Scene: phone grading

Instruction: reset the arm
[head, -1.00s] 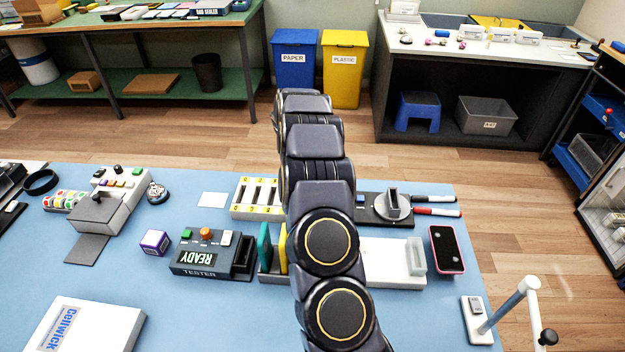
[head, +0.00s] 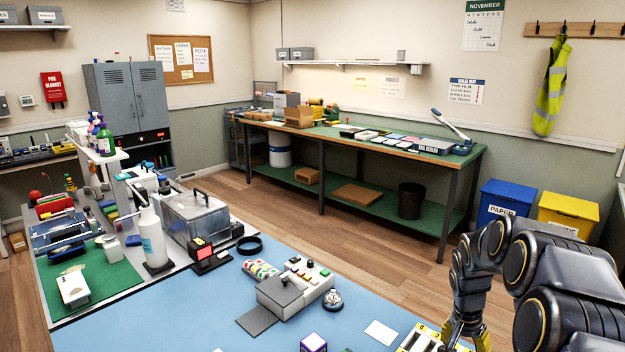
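My arm (head: 545,265) comes in from the right edge of the head view. It bends over and down towards the blue bench mat. My gripper (head: 466,338) points down at the bottom edge of the view, beside the white rack with yellow labels (head: 418,340). Its yellow-tipped fingers look spread apart, with nothing seen between them. The bottom edge of the picture cuts off the area just below the fingertips.
The blue mat (head: 215,315) is bare at lower left. A grey device with coloured buttons (head: 300,285), a purple cube (head: 313,343) and a white card (head: 381,332) lie left of my gripper. Blue (head: 505,203) and yellow (head: 568,212) bins stand behind my arm.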

